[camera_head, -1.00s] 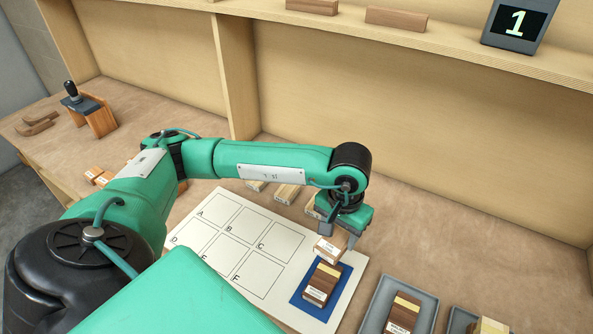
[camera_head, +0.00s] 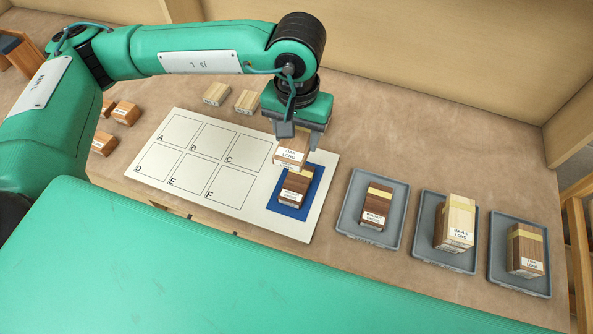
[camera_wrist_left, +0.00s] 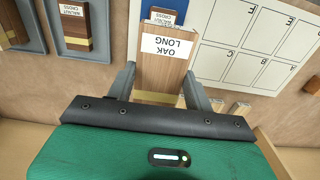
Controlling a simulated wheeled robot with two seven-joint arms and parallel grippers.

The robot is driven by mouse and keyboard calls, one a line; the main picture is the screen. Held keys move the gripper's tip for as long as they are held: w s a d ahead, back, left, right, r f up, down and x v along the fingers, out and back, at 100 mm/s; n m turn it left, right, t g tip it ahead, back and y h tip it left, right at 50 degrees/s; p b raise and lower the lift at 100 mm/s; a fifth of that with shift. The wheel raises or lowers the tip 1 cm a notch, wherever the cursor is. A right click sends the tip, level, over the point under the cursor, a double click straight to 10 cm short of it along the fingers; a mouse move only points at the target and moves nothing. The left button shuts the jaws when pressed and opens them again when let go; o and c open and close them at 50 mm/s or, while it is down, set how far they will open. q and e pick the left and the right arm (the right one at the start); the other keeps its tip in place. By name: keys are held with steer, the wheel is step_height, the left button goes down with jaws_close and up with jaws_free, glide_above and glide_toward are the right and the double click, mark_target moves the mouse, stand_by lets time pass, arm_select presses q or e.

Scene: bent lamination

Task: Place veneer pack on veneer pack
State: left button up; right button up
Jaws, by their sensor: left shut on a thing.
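My left gripper (camera_head: 291,137) is shut on a pale brown pack labelled OAK LONG (camera_head: 291,155), gripping it by its sides. In the left wrist view this oak pack (camera_wrist_left: 164,68) sits between the two fingers (camera_wrist_left: 159,88). A dark walnut pack (camera_head: 296,188) with a light band lies on the blue square (camera_head: 317,187) of the white board. Its WALNUT CROSS label (camera_wrist_left: 166,17) shows past the end of the oak pack. The oak pack is at the walnut pack's far side and partly hides it; I cannot tell whether they touch. My right gripper is not in view.
The white board (camera_head: 254,199) has lettered outlined cells, all empty. Three grey trays to the right hold a walnut pack (camera_head: 376,207), a maple pack (camera_head: 456,222) and a brown pack (camera_head: 526,249). Small blocks (camera_head: 215,94) lie behind the board and at its left.

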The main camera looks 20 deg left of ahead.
arm_select(q)
steer(key=p, duration=0.3)
glide_above(297, 182)
step_height(297, 182, down, 9)
steer(key=shift+f, duration=0.8)
step_height(297, 182, down, 3)
steer(key=shift+f+p, duration=0.15)
steer(key=shift+p, duration=0.3)
steer(key=shift+f, duration=0.3)
steer(key=shift+f, duration=0.1)
steer(key=shift+f+b, duration=0.1)
steer(key=shift+b, duration=0.25)
steer(key=o, duration=1)
